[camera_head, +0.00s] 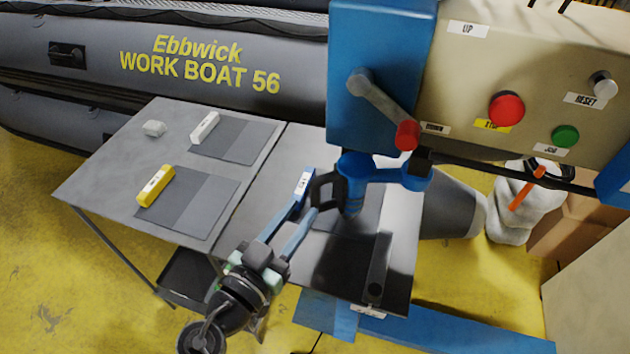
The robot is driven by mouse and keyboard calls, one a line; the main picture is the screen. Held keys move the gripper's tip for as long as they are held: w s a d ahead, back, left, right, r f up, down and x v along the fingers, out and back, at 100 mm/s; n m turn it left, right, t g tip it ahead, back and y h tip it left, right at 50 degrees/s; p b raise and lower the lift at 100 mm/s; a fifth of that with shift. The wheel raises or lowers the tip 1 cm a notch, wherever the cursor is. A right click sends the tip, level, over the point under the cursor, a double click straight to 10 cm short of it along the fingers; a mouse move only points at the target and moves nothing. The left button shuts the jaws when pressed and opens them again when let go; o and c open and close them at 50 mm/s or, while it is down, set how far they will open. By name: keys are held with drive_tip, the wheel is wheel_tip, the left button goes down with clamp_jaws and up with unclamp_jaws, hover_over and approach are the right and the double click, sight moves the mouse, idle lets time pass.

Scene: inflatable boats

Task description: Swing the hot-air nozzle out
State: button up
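The hot-air nozzle appears to be the blue upright cylinder (353,182) with a black loop handle (322,192) on its left side. A blue arm (392,176) joins it to a dark joint at the right, below the control panel. The nozzle stands over the right part of the grey table. My gripper (306,208) comes up from the lower left. Its two blue fingers are apart, with their tips close to the handle's left side. I cannot tell whether a finger touches the handle. Nothing shows held between the fingers.
A grey lever with a red knob (407,135) hangs beside the panel (525,65), which has red and green buttons. White (205,128), yellow (155,186) and blue (304,182) labelled blocks lie on the table (105,180). A grey boat (200,60) lies behind.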

sight(312, 196)
drive_tip(key=p+x, duration=0.1)
drive_tip(key=x, duration=0.5)
drive_tip(key=shift+w+d, duration=0.1)
drive_tip(key=shift+c, duration=0.2)
clamp_jaws()
idle(1.1)
